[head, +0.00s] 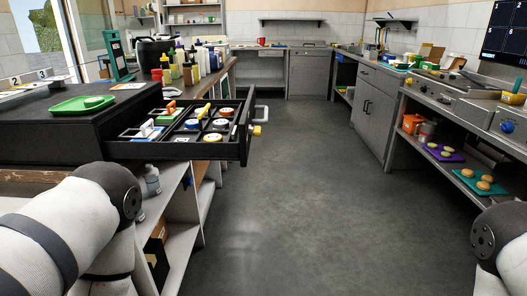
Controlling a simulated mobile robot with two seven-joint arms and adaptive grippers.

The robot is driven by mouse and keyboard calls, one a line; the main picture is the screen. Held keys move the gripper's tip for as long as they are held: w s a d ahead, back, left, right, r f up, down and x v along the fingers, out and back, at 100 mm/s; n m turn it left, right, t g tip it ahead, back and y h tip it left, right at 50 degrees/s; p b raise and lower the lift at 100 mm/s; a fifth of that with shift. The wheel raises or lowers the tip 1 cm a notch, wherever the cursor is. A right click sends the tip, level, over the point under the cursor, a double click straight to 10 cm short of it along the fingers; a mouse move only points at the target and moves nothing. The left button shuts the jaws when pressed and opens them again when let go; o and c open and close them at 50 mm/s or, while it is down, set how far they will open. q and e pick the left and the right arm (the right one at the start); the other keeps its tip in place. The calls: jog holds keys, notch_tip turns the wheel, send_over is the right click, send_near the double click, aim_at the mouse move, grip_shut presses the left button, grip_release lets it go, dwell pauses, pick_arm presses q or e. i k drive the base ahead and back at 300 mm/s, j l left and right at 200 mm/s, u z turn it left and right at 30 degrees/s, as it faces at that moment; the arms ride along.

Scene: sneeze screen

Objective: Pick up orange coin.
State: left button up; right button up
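A black cash drawer (247,150) stands pulled open at the left, with several compartments holding small items. A small orange-red item (171,107) shows at the back left of the drawer; it is too small to tell whether it is the orange coin. Round white, blue and yellow pieces (212,138) lie in the right-hand compartments, with a yellow piece (203,112) above them. Of my arms, only links show at the lower left and lower right. Neither gripper is in view.
A green tray (84,104) lies on the black cabinet top beside the drawer. Bottles (187,73) crowd the counter behind it. A yellow knob (257,130) sticks out from the drawer front. Shelves with buns (484,185) stand at the right. The grey floor (300,200) between is clear.

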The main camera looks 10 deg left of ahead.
aim_at(225, 112)
jog(key=i+l+z, duration=0.5)
jog(key=i, duration=0.3)
jog(key=i+l+u, duration=0.1)
jog(key=i, duration=0.3)
jog(key=i+l+u, duration=0.15)
jog(key=i+l, duration=0.15)
jog(key=i, duration=0.15)
jog(key=i+l+u, duration=0.1)
jog(key=i+l, duration=0.15)
jog(key=i, duration=0.15)
